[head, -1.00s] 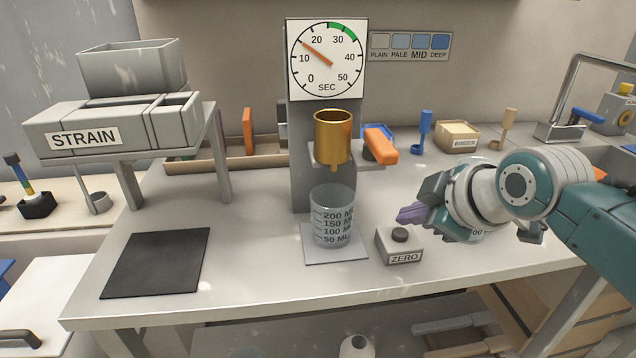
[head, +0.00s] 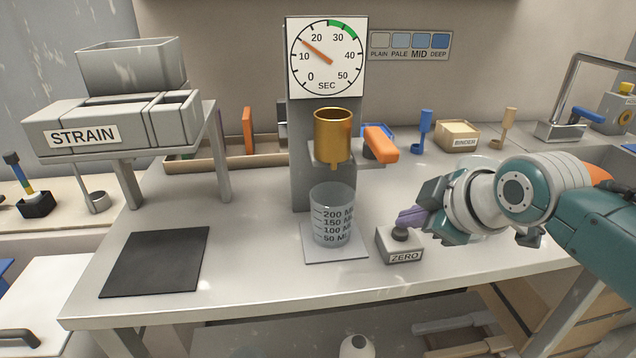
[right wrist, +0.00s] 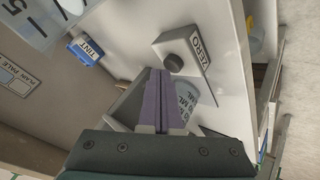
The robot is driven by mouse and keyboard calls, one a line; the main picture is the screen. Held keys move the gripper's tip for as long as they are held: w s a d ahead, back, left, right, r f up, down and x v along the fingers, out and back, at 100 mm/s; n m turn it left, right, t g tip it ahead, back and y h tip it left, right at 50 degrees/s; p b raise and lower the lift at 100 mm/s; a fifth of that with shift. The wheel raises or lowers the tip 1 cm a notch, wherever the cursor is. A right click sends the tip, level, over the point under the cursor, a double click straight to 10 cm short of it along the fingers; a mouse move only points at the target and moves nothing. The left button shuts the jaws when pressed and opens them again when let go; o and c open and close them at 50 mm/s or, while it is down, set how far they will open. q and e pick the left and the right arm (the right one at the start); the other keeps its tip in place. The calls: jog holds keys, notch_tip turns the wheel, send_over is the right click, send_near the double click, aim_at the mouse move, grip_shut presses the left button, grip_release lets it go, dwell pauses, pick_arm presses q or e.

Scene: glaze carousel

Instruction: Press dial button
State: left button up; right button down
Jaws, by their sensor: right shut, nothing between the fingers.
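The grey box labelled ZERO (head: 404,257) stands on the bench with a dark round button (head: 400,235) on top. It also shows in the right wrist view (right wrist: 190,46), with its button (right wrist: 173,63) just past the fingertips. My right gripper (head: 402,220) is shut and empty, its purple fingers just over the back of the button. I cannot tell whether they touch it. The white dial (head: 326,60) has an orange needle between 10 and 20, near 15, and a green band around 30 to 40. My left gripper is out of view.
A clear measuring beaker (head: 333,215) stands on a pale plate left of the ZERO box, under a brass cup (head: 333,135). An orange handle (head: 380,145) sticks out behind the gripper. A black mat (head: 155,262) lies at the left. Bench in front of the box is clear.

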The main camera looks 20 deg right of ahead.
jog(key=shift+f+b, duration=0.3)
jog(key=shift+f, duration=0.15)
dwell(0.6)
jog(key=shift+r, duration=0.1)
jog(key=shift+r+p, duration=0.8)
jog(key=shift+p, duration=0.25)
notch_tip(320, 180, up, 5)
jog(key=p, duration=0.5)
jog(key=shift+s, duration=0.1)
